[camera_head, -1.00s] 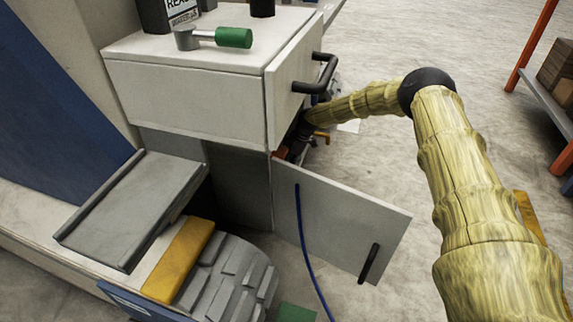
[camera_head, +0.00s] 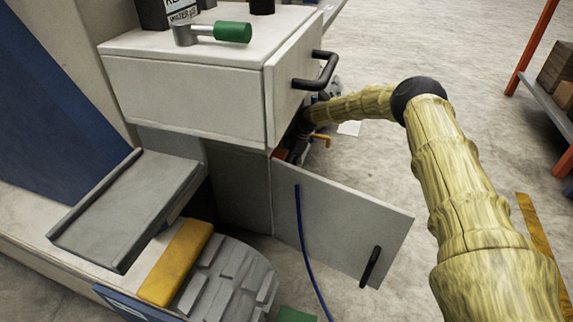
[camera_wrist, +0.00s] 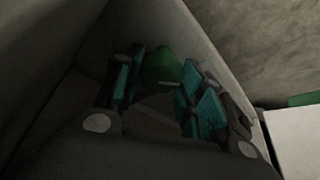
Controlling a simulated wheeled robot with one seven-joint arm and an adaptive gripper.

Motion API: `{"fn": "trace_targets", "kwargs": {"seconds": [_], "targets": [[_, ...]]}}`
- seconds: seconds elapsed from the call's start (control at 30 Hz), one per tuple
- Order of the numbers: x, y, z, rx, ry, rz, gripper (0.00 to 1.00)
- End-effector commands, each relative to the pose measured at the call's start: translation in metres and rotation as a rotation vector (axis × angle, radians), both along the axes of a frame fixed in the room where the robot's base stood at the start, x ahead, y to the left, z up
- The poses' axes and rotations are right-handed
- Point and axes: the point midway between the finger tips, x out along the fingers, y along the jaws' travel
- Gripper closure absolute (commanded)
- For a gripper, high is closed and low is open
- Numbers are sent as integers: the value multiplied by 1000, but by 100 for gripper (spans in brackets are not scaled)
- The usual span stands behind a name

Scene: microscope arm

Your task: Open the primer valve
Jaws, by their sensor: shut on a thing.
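In the wrist view, a green handle-like part (camera_wrist: 160,64) shows in a dim space between walls. I take it to be the primer valve's handle, but the picture is too dark to be sure. My gripper (camera_wrist: 160,88) has its teal finger pads on either side of this part and is shut on it. In the head view my arm reaches in behind the drawer front and the open cabinet door (camera_head: 338,222). My gripper is mostly hidden there, with only dark parts showing below the drawer. The valve body is hidden.
A drawer front with a black handle (camera_head: 318,74) overhangs my wrist. A metal lever with a green grip (camera_head: 233,32) lies on the cabinet top (camera_head: 130,42). A blue hose (camera_head: 305,250) hangs before the door.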

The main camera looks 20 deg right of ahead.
Motion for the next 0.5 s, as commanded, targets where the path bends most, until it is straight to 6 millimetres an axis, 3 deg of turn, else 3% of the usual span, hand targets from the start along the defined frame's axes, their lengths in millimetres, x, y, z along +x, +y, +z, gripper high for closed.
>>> {"fn": "trace_targets", "kwargs": {"seconds": [0.07, 0.1, 0.2, 0.5], "targets": [[0, -1, 0, -2, -1, -2, 85], [0, -1, 0, -2, -1, -2, 57], [0, -1, 0, -2, 0, -1, 39], [0, 0, 0, -1, -1, 0, 39]]}}
